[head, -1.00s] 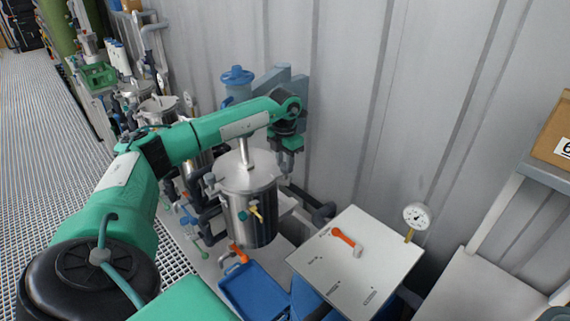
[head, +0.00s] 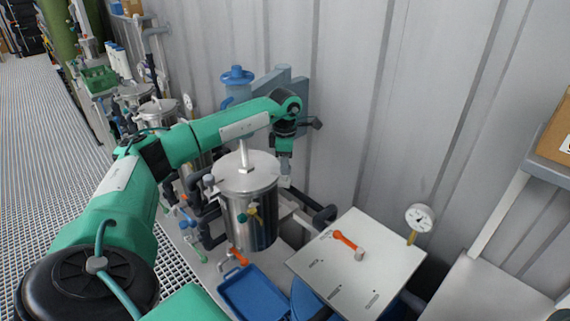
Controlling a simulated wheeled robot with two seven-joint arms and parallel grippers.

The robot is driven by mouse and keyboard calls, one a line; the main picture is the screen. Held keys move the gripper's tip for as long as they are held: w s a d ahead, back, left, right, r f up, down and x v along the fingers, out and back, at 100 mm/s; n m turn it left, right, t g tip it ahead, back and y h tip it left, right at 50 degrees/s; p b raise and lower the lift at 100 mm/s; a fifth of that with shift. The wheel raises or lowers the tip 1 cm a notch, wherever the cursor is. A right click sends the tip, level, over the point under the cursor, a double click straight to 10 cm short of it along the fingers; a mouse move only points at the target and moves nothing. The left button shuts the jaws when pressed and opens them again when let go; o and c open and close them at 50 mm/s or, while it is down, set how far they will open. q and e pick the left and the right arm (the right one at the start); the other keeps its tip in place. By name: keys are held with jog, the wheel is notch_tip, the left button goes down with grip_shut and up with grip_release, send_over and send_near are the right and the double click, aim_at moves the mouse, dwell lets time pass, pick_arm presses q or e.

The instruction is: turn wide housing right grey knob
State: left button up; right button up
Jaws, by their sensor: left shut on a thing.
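The wide housing (head: 262,228) is a steel cylinder with a flat lid and an upright post, standing upright in the middle. A teal knob and a brass tap show on its front. My left arm reaches over it from the left. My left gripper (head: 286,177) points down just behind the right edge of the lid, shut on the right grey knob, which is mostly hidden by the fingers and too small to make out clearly. My right gripper is not in view.
A corrugated wall (head: 350,100) rises close behind the gripper. A white panel (head: 340,275) with an orange lever (head: 345,240) and a pressure gauge (head: 419,217) stand at right. A blue tray (head: 258,292) lies in front. More steel vessels (head: 158,113) and pipes are at left.

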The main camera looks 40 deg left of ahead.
pick_arm(q)
jog(key=shift+r+m, duration=0.1)
jog(key=shift+m, duration=0.3)
jog(key=o, duration=1)
jog(key=shift+c, duration=0.2)
